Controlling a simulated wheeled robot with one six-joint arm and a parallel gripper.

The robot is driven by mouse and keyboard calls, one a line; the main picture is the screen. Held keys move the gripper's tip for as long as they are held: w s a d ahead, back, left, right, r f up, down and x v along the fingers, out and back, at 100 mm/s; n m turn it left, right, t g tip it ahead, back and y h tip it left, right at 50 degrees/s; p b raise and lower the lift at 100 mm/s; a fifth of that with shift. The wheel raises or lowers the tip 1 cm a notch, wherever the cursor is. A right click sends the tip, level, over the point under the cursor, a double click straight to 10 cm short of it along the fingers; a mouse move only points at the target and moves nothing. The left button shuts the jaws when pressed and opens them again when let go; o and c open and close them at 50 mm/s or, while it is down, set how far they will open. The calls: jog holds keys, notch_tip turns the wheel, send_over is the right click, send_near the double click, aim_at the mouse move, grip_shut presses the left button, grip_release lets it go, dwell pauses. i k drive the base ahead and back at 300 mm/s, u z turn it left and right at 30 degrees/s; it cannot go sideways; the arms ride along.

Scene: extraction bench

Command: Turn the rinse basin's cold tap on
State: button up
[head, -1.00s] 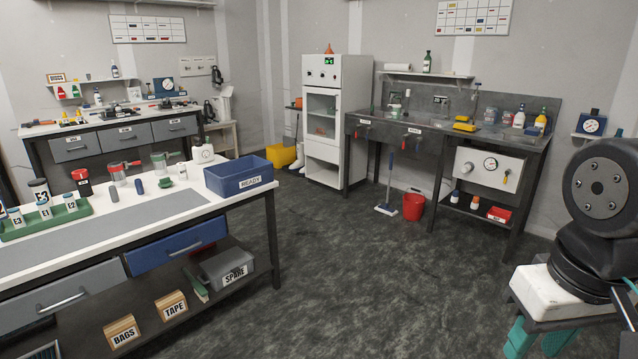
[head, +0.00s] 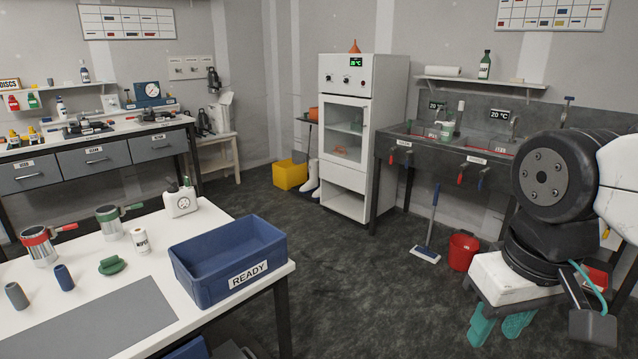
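The sink bench (head: 374,201) stands at the back right with two basins side by side, a left one (head: 416,130) and a right one (head: 493,151). Under the left basin's front label are a red lever (head: 392,156) and a dark blue lever (head: 408,159). Under the right basin's label hang a red lever (head: 462,172) and a blue lever (head: 481,178). The labels are too small to read, so I cannot tell which basin is the rinse basin. My folded arm covers the bench's right part. My gripper's fingers are not in view.
The near worktable with a blue READY bin (head: 228,259) stands at front left. A red bucket (head: 462,251) and a blue-handled floor brush (head: 432,226) stand on the floor before the sinks. A white cabinet (head: 345,197) stands left of them. Dark floor between is clear.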

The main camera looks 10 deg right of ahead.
aim_at(484, 171)
jog(key=z, duration=0.45)
jog(key=i, duration=2.35)
jog(key=z, duration=1.35)
jog(key=i, duration=1.2)
jog(key=z, duration=0.45)
